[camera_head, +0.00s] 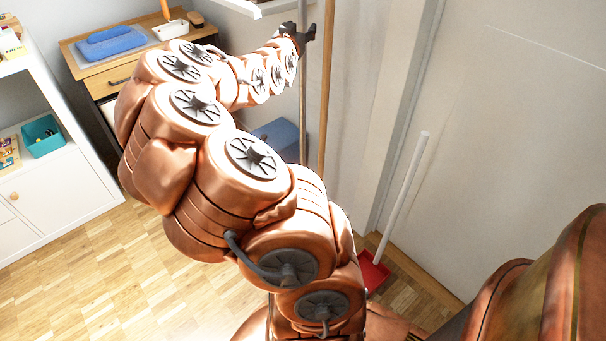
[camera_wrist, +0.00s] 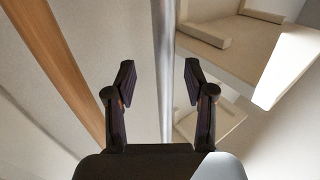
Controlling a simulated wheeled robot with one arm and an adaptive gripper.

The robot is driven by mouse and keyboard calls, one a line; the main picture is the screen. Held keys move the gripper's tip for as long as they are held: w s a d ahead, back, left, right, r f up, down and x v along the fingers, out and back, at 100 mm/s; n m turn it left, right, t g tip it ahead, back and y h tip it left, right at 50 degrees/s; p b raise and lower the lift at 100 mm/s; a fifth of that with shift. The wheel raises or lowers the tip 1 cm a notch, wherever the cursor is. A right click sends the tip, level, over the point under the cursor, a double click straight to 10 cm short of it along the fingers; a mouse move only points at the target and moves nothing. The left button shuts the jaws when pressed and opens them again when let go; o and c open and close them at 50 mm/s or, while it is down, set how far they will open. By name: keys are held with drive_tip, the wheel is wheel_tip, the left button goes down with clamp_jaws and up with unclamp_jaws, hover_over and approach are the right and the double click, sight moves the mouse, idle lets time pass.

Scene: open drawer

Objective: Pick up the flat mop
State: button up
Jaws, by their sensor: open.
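My gripper (camera_head: 299,32) is open at the far end of my arm, at the upper middle of the head view. A thin grey metallic pole (camera_head: 303,90) stands upright at it. In the wrist view this pole (camera_wrist: 164,45) runs between my two open fingers (camera_wrist: 158,80), touching neither. I cannot tell how deep between them it sits. A wooden pole (camera_head: 326,90) stands just to its right in the head view and shows left of my fingers in the wrist view (camera_wrist: 62,65). The lower ends of both poles are hidden, so I cannot tell which belongs to the flat mop.
A white pole with a red foot (camera_head: 373,272) leans by the wall at right. A blue box-like thing (camera_head: 279,134) is behind my arm. A wooden drawer cabinet (camera_head: 112,75) and a white shelf (camera_head: 62,184) stand at left. Floor is clear at lower left.

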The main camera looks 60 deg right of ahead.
sight(301, 26)
drive_tip(key=shift+f+b+x, duration=0.2)
drive_tip(key=shift+b+x, duration=0.15)
drive_tip(key=shift+x, duration=0.8)
drive_tip(key=shift+w+x, duration=0.2)
drive_tip(key=shift+x, duration=0.9)
drive_tip(key=shift+a, duration=0.1)
drive_tip(key=shift+c, duration=0.3)
clamp_jaws()
drive_tip(key=shift+r, duration=0.1)
